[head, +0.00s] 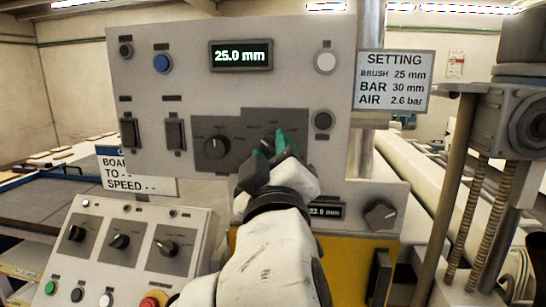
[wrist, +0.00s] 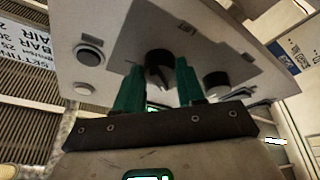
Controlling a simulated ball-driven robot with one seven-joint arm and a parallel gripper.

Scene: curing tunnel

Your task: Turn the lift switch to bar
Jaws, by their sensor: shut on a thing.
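The upper grey panel (head: 180,60) fills the middle of the head view. Its display (head: 240,55) reads 25.0 mm. A dark plate (head: 232,125) on it carries two rotary switches. The left black knob (head: 216,147) is free. My gripper (head: 275,143) is at the right switch and mostly hides it. In the wrist view, my gripper's green fingers (wrist: 160,85) stand on either side of a black switch knob (wrist: 158,62) and are shut on it. The labels round this switch are too small to read, so its setting cannot be told.
A sign (head: 393,82) lists brush 25 mm, bar 30 mm and air 2.6 bar. A lower console (head: 130,245) has three knobs, buttons and a red mushroom button (head: 152,300). A second knob (head: 380,214) sits below right beside a small display. Threaded columns (head: 465,200) stand at right.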

